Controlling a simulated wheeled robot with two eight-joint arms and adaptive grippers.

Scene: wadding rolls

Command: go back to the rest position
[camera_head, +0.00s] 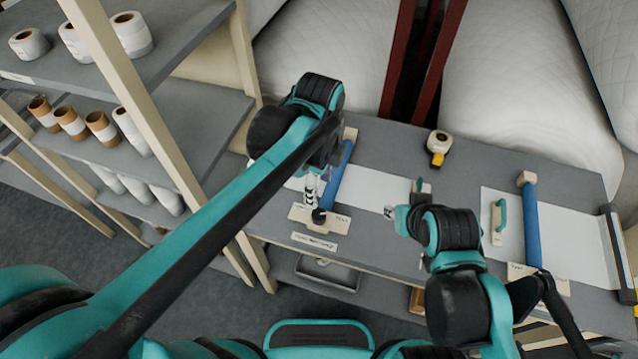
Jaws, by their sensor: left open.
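My left arm reaches in from the left over the grey worktable (390,150). My left gripper (311,192) hangs below its black and teal wrist, open, at the left end of the table. It is just left of a blue roll (341,172) and above a wooden block with a black knob (319,216). Whether it touches either is unclear. My right arm is bent over the table's front middle. Its gripper (392,212) shows only as a small grey end pointing left; its fingers cannot be made out.
A shelf rack (205,110) with wadding rolls stands left, close to my left arm. A second blue roll (531,225) and a teal-handled tool (499,220) lie right. Large quilted rolls (520,80) stand behind.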

